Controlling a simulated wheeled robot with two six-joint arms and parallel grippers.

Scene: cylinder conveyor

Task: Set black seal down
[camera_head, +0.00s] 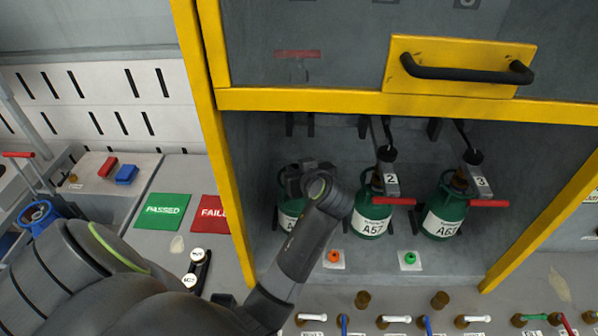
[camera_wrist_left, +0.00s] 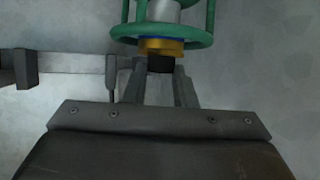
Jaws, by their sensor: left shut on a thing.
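My left gripper (camera_head: 303,178) reaches into the yellow-framed cabinet at the leftmost green cylinder (camera_head: 289,222), which my arm partly hides. In the left wrist view its two fingers (camera_wrist_left: 160,75) are shut on a small dark piece, seemingly the black seal (camera_wrist_left: 160,64). The seal is right by the brass valve (camera_wrist_left: 162,47) of the cylinder, below its green collar (camera_wrist_left: 162,34) in the picture. I cannot tell whether seal and valve touch. The seal cannot be made out in the head view. My right gripper is not in view.
Cylinders A57 (camera_head: 371,218) and A63 (camera_head: 443,217) stand to the right, under red-handled fixtures marked 2 and 3. An orange seal (camera_head: 333,256) and a green seal (camera_head: 410,258) lie on white pads in front. Brass fittings line the front counter. The yellow frame (camera_head: 224,150) stands close left.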

